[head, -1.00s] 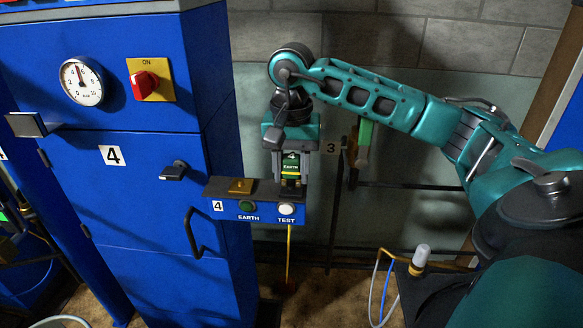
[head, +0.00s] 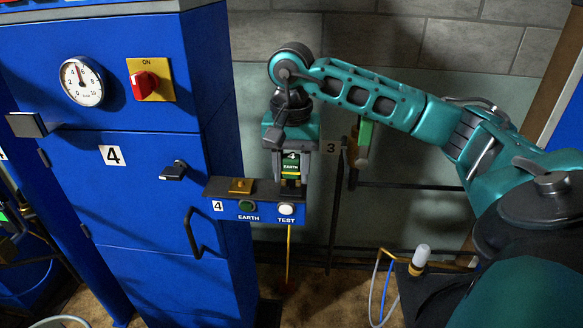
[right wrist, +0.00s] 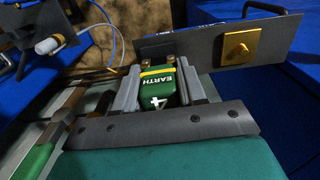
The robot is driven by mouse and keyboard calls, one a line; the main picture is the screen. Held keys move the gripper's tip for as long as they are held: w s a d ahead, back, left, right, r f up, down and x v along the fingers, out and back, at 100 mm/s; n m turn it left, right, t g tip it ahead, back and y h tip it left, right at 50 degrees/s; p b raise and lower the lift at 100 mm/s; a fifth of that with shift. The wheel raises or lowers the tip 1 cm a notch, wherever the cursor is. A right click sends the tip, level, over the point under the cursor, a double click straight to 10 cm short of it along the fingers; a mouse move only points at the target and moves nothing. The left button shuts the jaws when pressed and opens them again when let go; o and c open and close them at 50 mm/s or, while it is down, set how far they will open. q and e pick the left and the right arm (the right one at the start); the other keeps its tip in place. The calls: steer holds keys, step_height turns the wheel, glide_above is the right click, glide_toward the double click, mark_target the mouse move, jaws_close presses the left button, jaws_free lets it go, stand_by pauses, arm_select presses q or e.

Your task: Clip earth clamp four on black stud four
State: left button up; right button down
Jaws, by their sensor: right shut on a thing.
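Earth clamp four (head: 290,166) is a green block with a yellow band, marked "4 EARTH". My right gripper (head: 290,174) is shut on it, one finger on each side, at the right end of the shelf of panel four. In the right wrist view the clamp (right wrist: 160,84) sits between the grey fingers, with its two brass jaw tips pointing at the dark shelf (right wrist: 200,45). I cannot make out black stud four; the clamp and fingers cover that end of the shelf. I cannot tell whether the jaws touch a stud. My left gripper is not in view.
The shelf bears a brass block (head: 240,186). Blue cabinet four (head: 115,185) stands left. Another green-handled clamp (head: 364,140) hangs behind by a "3" label.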

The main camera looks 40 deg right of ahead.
mark_target(292, 156)
steer(key=shift+f+b, duration=0.5)
steer(key=shift+f, duration=0.1)
stand_by(0.3)
steer(key=c, duration=0.6)
jaws_free()
steer(key=shift+o, duration=0.2)
step_height(292, 156, up, 13)
steer(key=p, duration=0.4)
